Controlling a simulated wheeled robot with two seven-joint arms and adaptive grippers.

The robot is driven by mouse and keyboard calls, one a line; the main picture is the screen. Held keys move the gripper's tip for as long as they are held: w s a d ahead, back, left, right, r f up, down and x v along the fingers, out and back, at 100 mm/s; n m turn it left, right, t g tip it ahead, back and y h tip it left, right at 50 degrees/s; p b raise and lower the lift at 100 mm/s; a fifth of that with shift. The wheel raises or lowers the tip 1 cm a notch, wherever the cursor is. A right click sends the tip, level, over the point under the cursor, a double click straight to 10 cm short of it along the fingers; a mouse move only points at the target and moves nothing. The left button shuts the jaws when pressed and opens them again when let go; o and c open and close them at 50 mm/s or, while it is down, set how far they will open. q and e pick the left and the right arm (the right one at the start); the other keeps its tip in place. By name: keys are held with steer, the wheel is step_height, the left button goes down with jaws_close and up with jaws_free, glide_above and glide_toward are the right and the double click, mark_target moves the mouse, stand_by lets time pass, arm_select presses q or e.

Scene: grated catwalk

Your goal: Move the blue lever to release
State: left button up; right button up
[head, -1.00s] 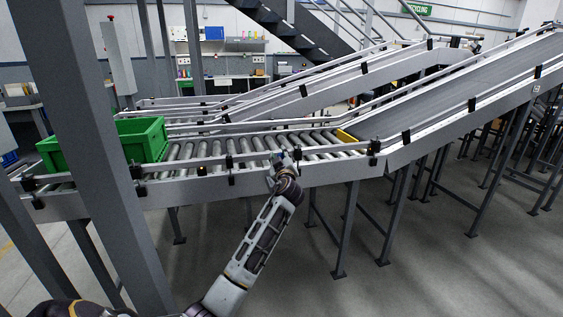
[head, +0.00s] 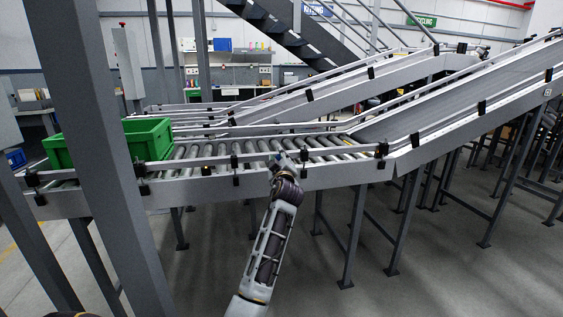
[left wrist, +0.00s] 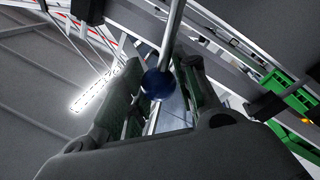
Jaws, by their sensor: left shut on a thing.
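The blue lever shows in the left wrist view as a round dark-blue knob (left wrist: 157,84) on a thin grey rod. The knob sits between the two fingers of my left gripper (left wrist: 160,95), which is shut on it. In the head view my left gripper (head: 281,160) is at the near side rail of the roller conveyor, and the lever is hidden behind it. My right gripper is not in view.
A green crate (head: 152,142) stands on the left end of the roller conveyor (head: 245,150), partly behind a grey post (head: 95,140). A sloped belt (head: 450,95) joins at the right. Conveyor legs stand below on open grey floor.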

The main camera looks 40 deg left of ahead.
arm_select(q)
steer(key=shift+s+a+f, duration=0.2)
steer(key=shift+s+f, duration=0.1)
steer(key=shift+f, duration=0.05)
steer(key=shift+c, duration=0.3)
steer(key=shift+s+a, duration=0.15)
steer(key=o, duration=1.1)
steer(key=shift+c, duration=0.2)
steer(key=shift+r, duration=0.1)
steer(key=shift+r, duration=4.95)
